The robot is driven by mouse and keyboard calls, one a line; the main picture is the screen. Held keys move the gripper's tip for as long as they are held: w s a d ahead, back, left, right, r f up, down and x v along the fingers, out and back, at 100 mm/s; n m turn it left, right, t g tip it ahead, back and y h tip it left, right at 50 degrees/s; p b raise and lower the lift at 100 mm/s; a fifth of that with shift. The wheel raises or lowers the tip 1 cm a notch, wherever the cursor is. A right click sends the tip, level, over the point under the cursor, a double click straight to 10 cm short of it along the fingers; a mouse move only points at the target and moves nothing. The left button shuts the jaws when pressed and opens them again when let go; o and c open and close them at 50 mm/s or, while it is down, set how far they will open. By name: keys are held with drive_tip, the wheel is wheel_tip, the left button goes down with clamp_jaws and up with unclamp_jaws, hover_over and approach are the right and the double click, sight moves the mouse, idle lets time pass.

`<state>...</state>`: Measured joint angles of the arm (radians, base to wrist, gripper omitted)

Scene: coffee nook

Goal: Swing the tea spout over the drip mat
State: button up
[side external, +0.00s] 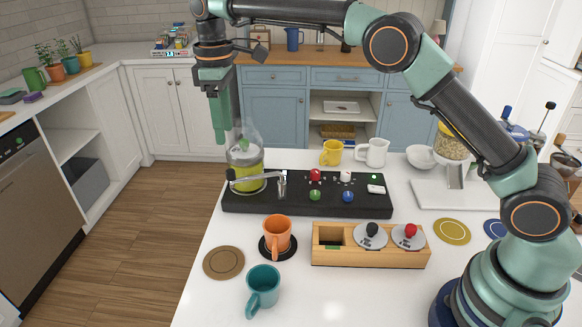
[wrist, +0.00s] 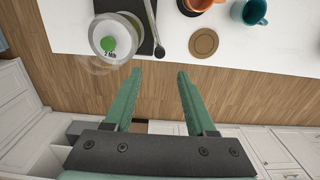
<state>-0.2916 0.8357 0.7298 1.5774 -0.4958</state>
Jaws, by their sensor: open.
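The tea spout (side external: 258,179) is a thin silver bar on the black panel, pointing left, with a dark knob at its left end. In the wrist view the spout (wrist: 152,22) ends at its knob just beyond the fingertips. My gripper (side external: 220,141) points down, above and left of the spout; its fingers (wrist: 160,72) are apart with nothing between them. A brown round mat (side external: 223,274) lies bare on the counter at the front left; it also shows in the wrist view (wrist: 203,43). A black round mat (side external: 277,257) lies under an orange mug. I cannot tell which is the drip mat.
A clear jar (side external: 246,158) of green liquid stands behind the spout, close to my gripper. The black panel (side external: 330,207) carries several coloured knobs. A teal mug (side external: 262,288) and a wooden box (side external: 370,257) stand in front. The floor is left of the counter edge.

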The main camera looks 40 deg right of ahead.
sight(230, 170)
wheel_tip(230, 170, down, 10)
drive_tip(key=shift+f, duration=0.2)
idle(0.3)
clamp_jaws()
drive_tip(key=shift+r, duration=0.1)
idle(1.1)
